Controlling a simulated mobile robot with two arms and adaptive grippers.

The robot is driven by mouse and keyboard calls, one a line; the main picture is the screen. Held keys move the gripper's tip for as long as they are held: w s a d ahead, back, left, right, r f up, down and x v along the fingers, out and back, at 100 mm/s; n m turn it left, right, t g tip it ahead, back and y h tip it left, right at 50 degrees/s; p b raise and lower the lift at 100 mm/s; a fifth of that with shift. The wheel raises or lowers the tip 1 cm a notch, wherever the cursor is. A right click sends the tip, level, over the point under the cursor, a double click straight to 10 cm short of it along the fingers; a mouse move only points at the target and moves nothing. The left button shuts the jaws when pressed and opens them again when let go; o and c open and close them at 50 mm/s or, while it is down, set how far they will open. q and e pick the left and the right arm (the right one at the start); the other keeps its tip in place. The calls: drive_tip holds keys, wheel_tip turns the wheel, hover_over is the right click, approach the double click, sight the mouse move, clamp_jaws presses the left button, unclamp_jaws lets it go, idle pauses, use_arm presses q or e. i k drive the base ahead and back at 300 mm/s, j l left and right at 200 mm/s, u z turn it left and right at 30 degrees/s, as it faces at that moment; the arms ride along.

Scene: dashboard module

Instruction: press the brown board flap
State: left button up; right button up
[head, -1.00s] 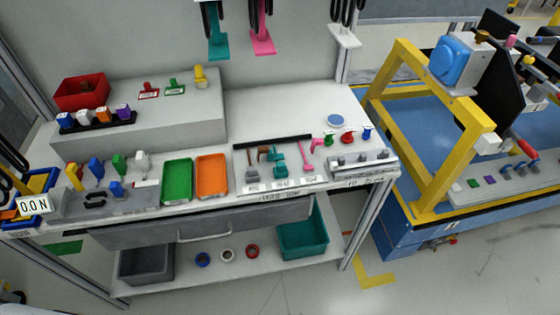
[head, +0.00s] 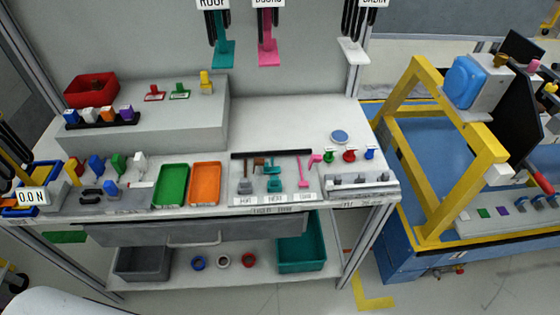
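A small brown piece (head: 259,162), which may be the brown board flap, stands on the grey panel (head: 312,190) at the middle of the workbench. It is beside a grey piece (head: 245,185) and a teal piece (head: 273,180), with a pink piece (head: 303,175) further right. The brown piece is small in the view, so I cannot tell its exact shape or whether it is up or pressed. Neither gripper is in view.
A green tray (head: 171,186) and an orange tray (head: 205,184) lie left of the panel. Teal (head: 223,55), pink (head: 268,52) and white (head: 353,50) pieces hang above. The rear right worktop is mostly clear. A yellow frame (head: 455,120) stands right.

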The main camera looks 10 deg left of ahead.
sight(257, 161)
drive_tip(key=i+l+u, duration=0.15)
drive_tip(key=l+u, duration=0.25)
drive_tip(key=l, duration=0.35)
drive_tip(key=i+l+u, duration=0.1)
drive_tip(key=l+u, duration=0.35)
drive_tip(key=l, duration=0.3)
drive_tip(key=u, duration=0.7)
